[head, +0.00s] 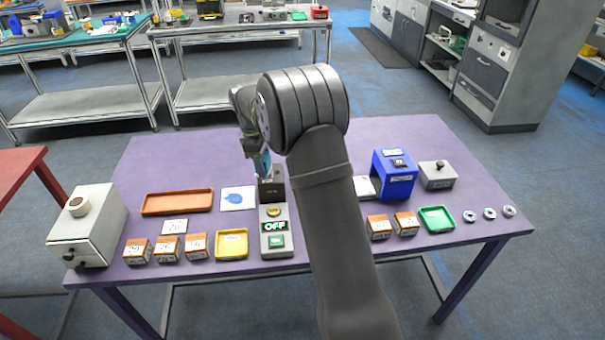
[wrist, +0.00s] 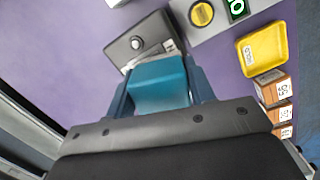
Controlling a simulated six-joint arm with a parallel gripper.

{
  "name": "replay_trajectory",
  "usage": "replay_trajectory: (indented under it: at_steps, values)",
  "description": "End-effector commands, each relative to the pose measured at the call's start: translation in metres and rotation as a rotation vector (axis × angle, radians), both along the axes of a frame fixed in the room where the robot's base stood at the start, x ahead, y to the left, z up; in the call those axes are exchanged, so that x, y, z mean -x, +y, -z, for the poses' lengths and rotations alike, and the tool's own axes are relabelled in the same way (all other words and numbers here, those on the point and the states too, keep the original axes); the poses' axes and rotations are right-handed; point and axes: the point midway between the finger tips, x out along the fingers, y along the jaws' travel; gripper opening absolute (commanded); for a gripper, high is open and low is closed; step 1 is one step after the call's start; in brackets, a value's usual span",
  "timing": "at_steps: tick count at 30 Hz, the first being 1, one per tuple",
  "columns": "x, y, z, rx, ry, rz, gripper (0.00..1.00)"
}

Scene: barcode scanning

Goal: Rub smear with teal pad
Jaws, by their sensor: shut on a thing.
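The teal pad (wrist: 160,85) is held between the fingers of my gripper (wrist: 162,92) in the wrist view. A small part of the pad (head: 264,161) shows in the head view, where my gripper (head: 262,165) is shut on it above a dark box. The blue smear (head: 236,197) lies on a white plate (head: 249,207) on the purple table, left of and nearer than the gripper. The pad is apart from the smear. The smear is not in the wrist view.
The dark box (head: 272,187) stands beside the white plate, with a grey switch box (head: 275,240) reading OFF in front. An orange tray (head: 178,202) lies left, a yellow tray (head: 232,244) nearer. Several wooden blocks (head: 168,248) line the front. A blue device (head: 394,176) stands right of my arm.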

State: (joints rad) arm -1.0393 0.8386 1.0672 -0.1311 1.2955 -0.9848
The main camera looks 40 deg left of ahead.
Motion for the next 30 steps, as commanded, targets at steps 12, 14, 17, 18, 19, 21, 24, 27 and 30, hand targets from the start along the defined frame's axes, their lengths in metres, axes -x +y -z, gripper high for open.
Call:
replay_trajectory:
  at_steps: [12,14,17,18,19,21,24,27,30]
  values:
    - [0.082,0.100,0.032,-0.001,0.019,-0.261,0.31]
    - [0.089,0.106,0.035,-0.002,0.020,-0.276,0.31]
    - [0.096,0.112,0.039,-0.004,0.023,-0.289,0.31]
    - [0.097,0.113,0.040,-0.003,0.024,-0.292,0.31]
    - [0.098,0.114,0.041,-0.003,0.024,-0.293,0.31]
    - [0.098,0.114,0.043,-0.003,0.024,-0.293,0.31]
    - [0.098,0.114,0.049,-0.002,0.024,-0.293,0.31]
    - [0.098,0.114,0.058,-0.002,0.024,-0.293,0.31]
    - [0.098,0.113,0.067,-0.002,0.024,-0.292,0.31]
